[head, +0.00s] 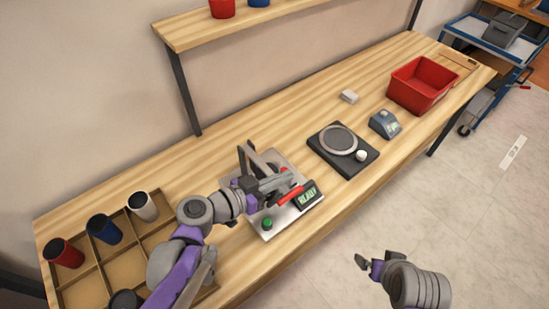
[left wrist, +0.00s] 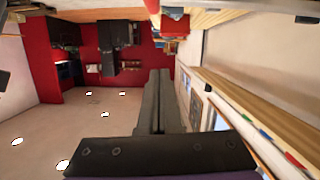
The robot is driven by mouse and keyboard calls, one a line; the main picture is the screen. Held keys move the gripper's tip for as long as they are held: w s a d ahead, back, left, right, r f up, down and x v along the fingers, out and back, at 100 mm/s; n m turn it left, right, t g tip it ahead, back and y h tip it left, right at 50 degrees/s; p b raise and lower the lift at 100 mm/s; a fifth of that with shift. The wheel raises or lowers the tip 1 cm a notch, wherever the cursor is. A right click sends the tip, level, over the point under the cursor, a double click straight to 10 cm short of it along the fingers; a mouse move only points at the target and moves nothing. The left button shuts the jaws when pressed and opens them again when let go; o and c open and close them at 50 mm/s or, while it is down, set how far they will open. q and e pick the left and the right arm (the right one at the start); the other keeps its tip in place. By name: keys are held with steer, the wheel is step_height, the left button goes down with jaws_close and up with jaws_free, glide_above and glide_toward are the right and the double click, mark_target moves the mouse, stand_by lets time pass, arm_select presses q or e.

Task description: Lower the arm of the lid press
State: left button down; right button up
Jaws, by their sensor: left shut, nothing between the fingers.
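The lid press (head: 262,222) stands on the bench, with a metal base, a green button, a display reading READY, a grey arm and a red handle (head: 290,196). My left gripper (head: 288,178) is shut and empty over the press, close to the red handle. I cannot tell whether it touches. My left forearm and gripper hide part of the press and its arm, so the arm's exact angle is unclear. The left wrist view shows the shut fingers (left wrist: 160,100), with no press in sight. My right gripper (head: 364,263) is off the bench's front edge, too small to read.
A divided tray (head: 88,292) with several cups is at the left. A black device with a round plate (head: 357,166), a small blue-grey device (head: 384,124), a white block (head: 349,96) and a red bin (head: 424,84) stand to the right. A shelf (head: 190,32) overhangs the back.

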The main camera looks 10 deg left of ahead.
mark_target(286, 201)
arm_select(q)
steer(key=shift+m, duration=0.7)
steer(key=f, duration=0.1)
steer(key=f+b, duration=0.1)
steer(key=s+d+f, duration=0.1)
steer(key=f, duration=0.1)
steer(key=shift+d+f+b, duration=0.2)
steer(key=shift+f+b, duration=0.55)
steer(key=shift+f, duration=0.25)
arm_select(e)
steer(key=shift+s+f, duration=0.3)
steer(key=shift+f, duration=0.65)
steer(key=shift+s+f, duration=0.25)
steer(key=shift+f, duration=0.65)
